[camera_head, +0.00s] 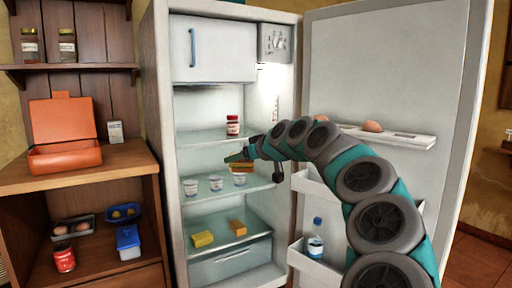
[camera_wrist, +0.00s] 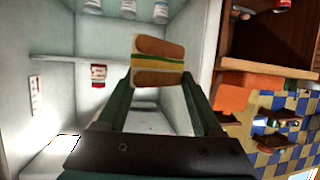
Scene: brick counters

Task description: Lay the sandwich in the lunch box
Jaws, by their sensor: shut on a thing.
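The sandwich (camera_wrist: 158,47), brown bread with a green and yellow filling, is between the fingers of my gripper (camera_wrist: 158,76) in the wrist view. My gripper is shut on it. In the head view my gripper (camera_head: 238,157) is inside the open fridge, and the sandwich (camera_head: 242,166) shows small just below it, above the shelf with the white cups. The lunch box (camera_head: 65,159) is orange-red with its lid up. It stands on the wooden counter left of the fridge, apart from my gripper. An orange patch at the right of the wrist view is probably this box.
Several white cups (camera_head: 216,183) and a red jar (camera_head: 233,125) stand on the fridge shelves around my gripper. Yellow blocks (camera_head: 203,239) lie lower down. The fridge's left wall (camera_head: 162,150) stands between my gripper and the counter (camera_head: 110,165). A small jar (camera_head: 115,132) is beside the lunch box.

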